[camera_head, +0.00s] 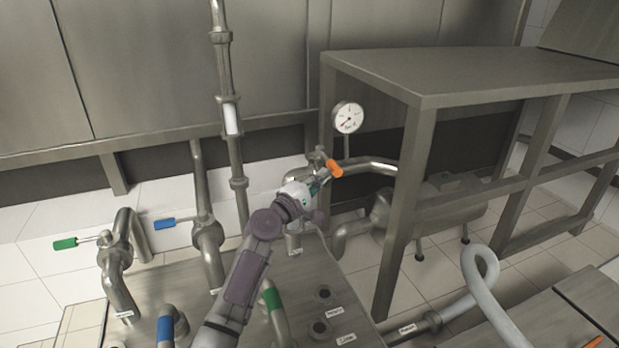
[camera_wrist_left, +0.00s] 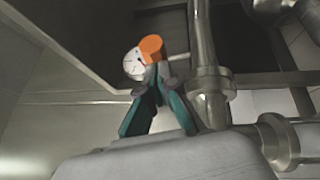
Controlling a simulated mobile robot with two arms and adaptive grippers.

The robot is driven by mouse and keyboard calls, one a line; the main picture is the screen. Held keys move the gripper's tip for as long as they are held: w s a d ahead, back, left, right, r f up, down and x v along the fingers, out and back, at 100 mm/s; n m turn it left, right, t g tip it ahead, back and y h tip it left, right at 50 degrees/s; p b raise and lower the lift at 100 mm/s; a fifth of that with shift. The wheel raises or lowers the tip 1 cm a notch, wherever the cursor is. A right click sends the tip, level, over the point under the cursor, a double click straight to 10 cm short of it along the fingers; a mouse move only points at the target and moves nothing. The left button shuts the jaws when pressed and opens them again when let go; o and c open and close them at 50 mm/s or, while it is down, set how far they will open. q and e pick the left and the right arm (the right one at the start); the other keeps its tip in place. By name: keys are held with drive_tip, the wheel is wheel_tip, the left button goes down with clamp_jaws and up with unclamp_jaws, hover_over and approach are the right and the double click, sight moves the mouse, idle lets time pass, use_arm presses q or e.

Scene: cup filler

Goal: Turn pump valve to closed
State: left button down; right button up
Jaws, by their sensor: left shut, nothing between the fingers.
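The valve handle with an orange grip (camera_head: 334,168) sits on the pipework just left of the steel stand's front leg. It also shows in the left wrist view as an orange cylinder end (camera_wrist_left: 151,45). My left gripper (camera_head: 319,184) is right beside the handle, at its lower left. In the left wrist view its teal fingers (camera_wrist_left: 155,78) come together just below the orange grip, with nothing held between them. I cannot tell whether the fingertips touch the handle. The valve body is partly hidden behind the gripper. My right gripper is not in view.
A pressure gauge (camera_head: 348,117) stands above the handle. A steel stand (camera_head: 420,85) is close on the right. Green (camera_head: 65,244) and blue (camera_head: 165,224) handles are on pipes at the left. A labelled panel (camera_head: 345,310) and a hose (camera_head: 480,270) lie below.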

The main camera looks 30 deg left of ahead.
use_arm(q)
drive_tip(key=shift+d, duration=0.3)
drive_tip(key=v, duration=1.2)
drive_tip(key=shift+a, duration=0.1)
